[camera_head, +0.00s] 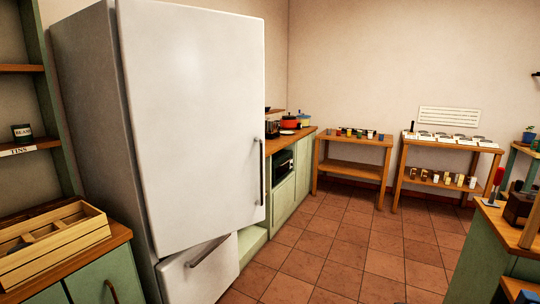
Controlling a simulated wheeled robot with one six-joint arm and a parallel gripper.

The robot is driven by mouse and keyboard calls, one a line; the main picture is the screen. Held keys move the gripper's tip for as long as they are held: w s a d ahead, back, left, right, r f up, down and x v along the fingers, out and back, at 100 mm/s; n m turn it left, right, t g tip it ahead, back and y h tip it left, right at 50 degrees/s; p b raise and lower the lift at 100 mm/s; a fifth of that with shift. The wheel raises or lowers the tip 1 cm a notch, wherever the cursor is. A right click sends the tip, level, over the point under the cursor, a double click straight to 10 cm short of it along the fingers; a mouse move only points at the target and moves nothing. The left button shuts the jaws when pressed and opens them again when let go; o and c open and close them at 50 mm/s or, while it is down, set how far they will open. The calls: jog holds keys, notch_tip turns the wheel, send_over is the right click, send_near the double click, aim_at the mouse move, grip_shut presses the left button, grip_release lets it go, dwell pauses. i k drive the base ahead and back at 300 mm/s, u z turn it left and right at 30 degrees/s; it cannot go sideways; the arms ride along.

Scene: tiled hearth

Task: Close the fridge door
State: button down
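The fridge (95,110) is tall, with a grey side, and stands at the left of the head view. Its white upper door (190,120) looks ajar: its right edge reaches out past the lower drawer front, and its bottom edge is out of line with it. The door's long vertical handle (262,172) is near its right edge, so the hinge side appears to be at the left. The lower drawer (200,270) has a slanting bar handle (208,251) and looks shut. The fridge interior is hidden behind the door. My gripper is not in view.
A wooden crate (50,245) sits on the green cabinet left of the fridge. A counter with a red pot (290,122) runs behind the door. Two wooden racks stand at the back wall. A green counter (490,255) is at right. Tiled floor (345,250) between is clear.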

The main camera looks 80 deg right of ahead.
aim_at(194, 76)
jog(key=k, duration=0.3)
jog(key=z, duration=2.4)
jog(key=i, duration=1.1)
jog(key=u, duration=0.3)
